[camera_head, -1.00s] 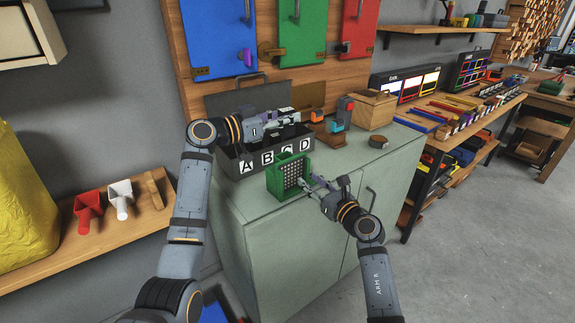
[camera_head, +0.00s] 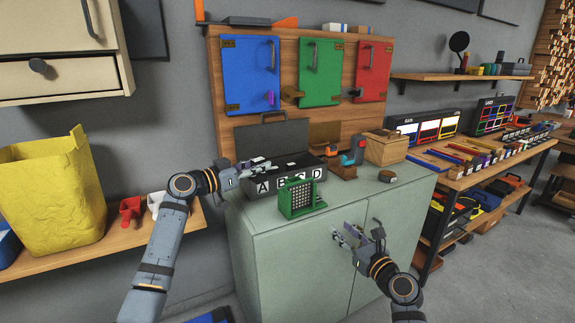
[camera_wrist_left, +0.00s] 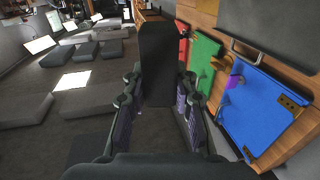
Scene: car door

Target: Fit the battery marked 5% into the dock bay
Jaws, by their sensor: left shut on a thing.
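In the left wrist view a plain dark block (camera_wrist_left: 157,65) stands between the fingers of my left gripper (camera_wrist_left: 158,108), which is shut on it. No marking is readable on the block, so I cannot tell which battery it is. In the head view my left gripper (camera_head: 258,165) is above the left end of the dark case (camera_head: 290,184) lettered A, B, C, D. My right gripper (camera_head: 343,236) looks open and empty in front of the cabinet. No 5% mark or dock bay can be made out.
An orange and blue drill (camera_head: 354,153), a wooden box (camera_head: 386,148) and a small round object (camera_head: 387,178) are to the right. Coloured doors hang behind. The cabinet top's right front is clear.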

